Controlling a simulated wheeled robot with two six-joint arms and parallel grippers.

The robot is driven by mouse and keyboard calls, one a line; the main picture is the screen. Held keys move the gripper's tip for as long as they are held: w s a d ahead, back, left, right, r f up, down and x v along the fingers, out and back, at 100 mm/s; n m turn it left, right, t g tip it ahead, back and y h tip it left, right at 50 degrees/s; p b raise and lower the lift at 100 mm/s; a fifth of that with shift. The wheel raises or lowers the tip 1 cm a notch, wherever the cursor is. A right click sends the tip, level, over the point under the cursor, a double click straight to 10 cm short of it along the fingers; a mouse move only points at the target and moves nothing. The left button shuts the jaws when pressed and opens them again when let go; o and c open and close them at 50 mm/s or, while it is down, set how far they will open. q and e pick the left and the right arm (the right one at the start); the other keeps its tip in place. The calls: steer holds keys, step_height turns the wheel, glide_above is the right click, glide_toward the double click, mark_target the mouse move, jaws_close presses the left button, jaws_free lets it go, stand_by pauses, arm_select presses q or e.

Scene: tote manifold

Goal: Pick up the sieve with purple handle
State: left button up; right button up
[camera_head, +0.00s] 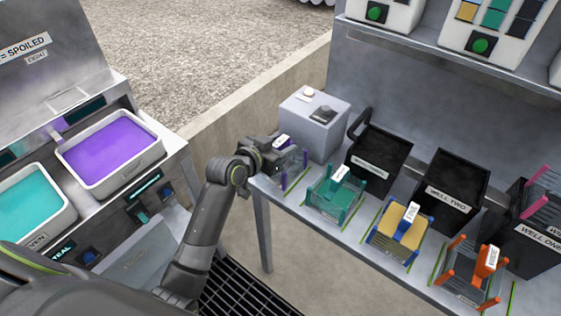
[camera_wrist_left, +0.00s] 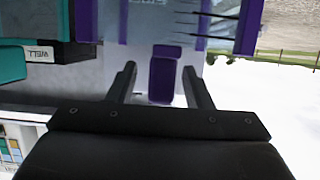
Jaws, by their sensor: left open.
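The sieve with purple handle (camera_head: 291,169) stands at the left end of the metal table, with clear sides and purple edges. My left gripper (camera_head: 274,152) is beside its handle, reaching in from the left and hiding part of the sieve. In the left wrist view, the purple handle (camera_wrist_left: 165,75) lies between the two open fingers of my left gripper (camera_wrist_left: 162,72), with light-coloured space visible between it and each finger. The sieve's purple frame fills the top of that view. My right gripper is not in view.
A grey box (camera_head: 318,126) stands just behind the sieve. A teal sieve (camera_head: 336,198), a yellow-and-blue sieve (camera_head: 397,235) and an orange sieve (camera_head: 470,272) line the table's front. Black wells (camera_head: 446,188) stand behind them. Trays of purple (camera_head: 112,152) and teal liquid (camera_head: 30,205) are at left.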

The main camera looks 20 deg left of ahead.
arm_select(q)
steer(key=shift+x, duration=1.2)
jaws_close()
